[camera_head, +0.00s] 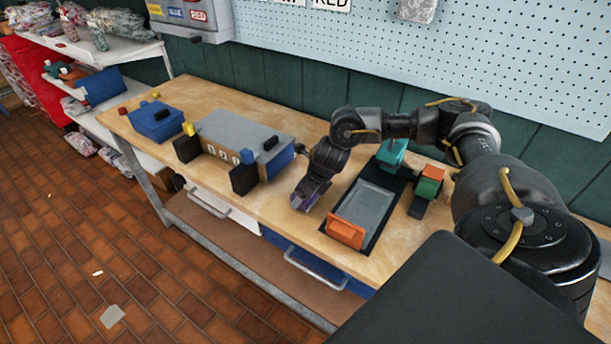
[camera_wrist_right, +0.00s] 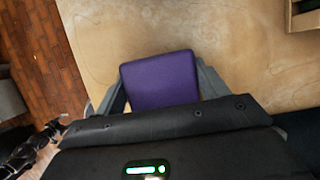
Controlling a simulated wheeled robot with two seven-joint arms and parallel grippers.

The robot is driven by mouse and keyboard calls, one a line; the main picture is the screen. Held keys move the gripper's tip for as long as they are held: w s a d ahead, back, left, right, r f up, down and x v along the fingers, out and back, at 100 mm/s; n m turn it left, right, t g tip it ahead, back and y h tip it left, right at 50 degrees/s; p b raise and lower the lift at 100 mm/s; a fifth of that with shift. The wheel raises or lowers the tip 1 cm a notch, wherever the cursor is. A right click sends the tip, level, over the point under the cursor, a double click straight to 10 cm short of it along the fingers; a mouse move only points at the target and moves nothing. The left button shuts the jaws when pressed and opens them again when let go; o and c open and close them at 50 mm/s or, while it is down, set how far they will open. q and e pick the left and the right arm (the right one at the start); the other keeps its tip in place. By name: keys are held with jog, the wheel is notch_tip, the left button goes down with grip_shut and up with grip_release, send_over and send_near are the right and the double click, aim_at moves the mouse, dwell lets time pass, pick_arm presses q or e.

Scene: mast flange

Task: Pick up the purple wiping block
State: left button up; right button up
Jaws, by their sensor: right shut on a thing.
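The purple wiping block (camera_wrist_right: 160,79) sits between the two fingers of my right gripper (camera_wrist_right: 163,88) in the right wrist view, with the wooden bench top behind it. My right gripper is shut on it. I cannot tell whether the block touches the bench.
On the wooden bench (camera_head: 290,185), a dark mat (camera_head: 376,178) holds a grey tray (camera_head: 367,207) and an orange block (camera_head: 345,232). A teal object (camera_head: 392,152) and an orange-green block (camera_head: 429,181) stand behind. A grey-topped box (camera_head: 240,130) and a blue box (camera_head: 155,120) are at left.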

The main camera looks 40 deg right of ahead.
jog(key=shift+r, duration=0.1)
jog(key=shift+r, duration=0.25)
notch_tip(320, 180, up, 2)
jog(key=shift+w+r+b, duration=0.1)
jog(key=shift+r+b, duration=0.15)
jog(key=shift+b, duration=0.5)
jog(key=s+r+p, duration=0.4)
jog(key=s+r, duration=0.6)
jog(key=s, duration=0.4)
jog(key=shift+s+f, duration=0.1)
